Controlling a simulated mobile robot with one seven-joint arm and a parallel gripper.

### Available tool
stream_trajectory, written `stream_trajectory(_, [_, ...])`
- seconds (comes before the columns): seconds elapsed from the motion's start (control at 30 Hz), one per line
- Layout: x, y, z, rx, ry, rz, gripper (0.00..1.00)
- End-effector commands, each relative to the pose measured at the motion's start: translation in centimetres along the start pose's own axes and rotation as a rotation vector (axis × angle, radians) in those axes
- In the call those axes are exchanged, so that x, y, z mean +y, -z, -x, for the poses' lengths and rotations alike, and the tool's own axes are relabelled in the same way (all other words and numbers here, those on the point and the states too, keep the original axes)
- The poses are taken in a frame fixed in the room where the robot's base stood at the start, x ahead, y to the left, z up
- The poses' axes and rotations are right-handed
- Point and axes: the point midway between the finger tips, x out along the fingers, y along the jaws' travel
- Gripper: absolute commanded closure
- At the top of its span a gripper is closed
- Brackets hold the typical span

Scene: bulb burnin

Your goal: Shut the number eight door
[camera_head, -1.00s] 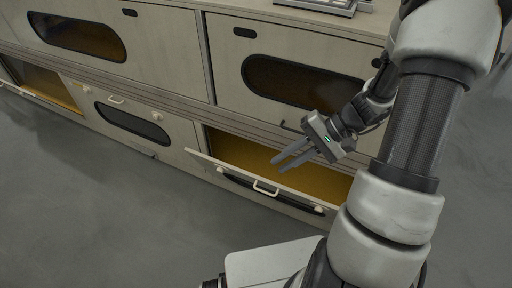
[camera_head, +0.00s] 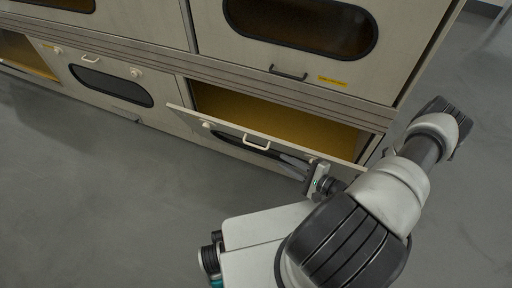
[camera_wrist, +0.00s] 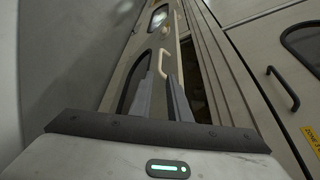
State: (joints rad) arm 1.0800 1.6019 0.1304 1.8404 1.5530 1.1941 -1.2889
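The lower right door (camera_head: 225,133) hangs open, tilted outward from its bottom edge, with a pale handle and a dark window in its outer face. No number is legible on it, so I cannot tell whether it is number eight. My gripper (camera_head: 280,158) is in front of the right part of this door, right of its handle. In the wrist view, the gripper's fingers (camera_wrist: 161,76) are apart and point along the door toward its handle (camera_wrist: 163,62). I cannot tell whether a finger touches the door. The yellow-floored compartment (camera_head: 265,115) behind it looks empty.
A closed upper door (camera_head: 290,72) with a dark handle and a yellow label (camera_head: 333,81) is above. A lower door (camera_head: 110,85) to the left is closed. Another yellow compartment (camera_head: 28,55) stands open at far left. Grey floor (camera_head: 100,200) is clear in front.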

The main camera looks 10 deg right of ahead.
Motion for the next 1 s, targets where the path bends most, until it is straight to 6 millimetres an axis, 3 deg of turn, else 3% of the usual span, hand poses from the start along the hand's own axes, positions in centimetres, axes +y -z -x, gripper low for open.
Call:
stream_trajectory(0.4, [0.3, 0.0, -9.2, -0.005, -0.002, 0.001, 0.84])
stream_trajectory(0.6, [0.2, -0.1, -12.9, -0.004, -0.003, 0.001, 0.84])
stream_trajectory(0.8, [0.1, -0.1, -14.9, -0.003, -0.002, 0.001, 0.84])
stream_trajectory(1.0, [0.1, -0.1, -15.2, -0.001, -0.003, 0.000, 0.84])
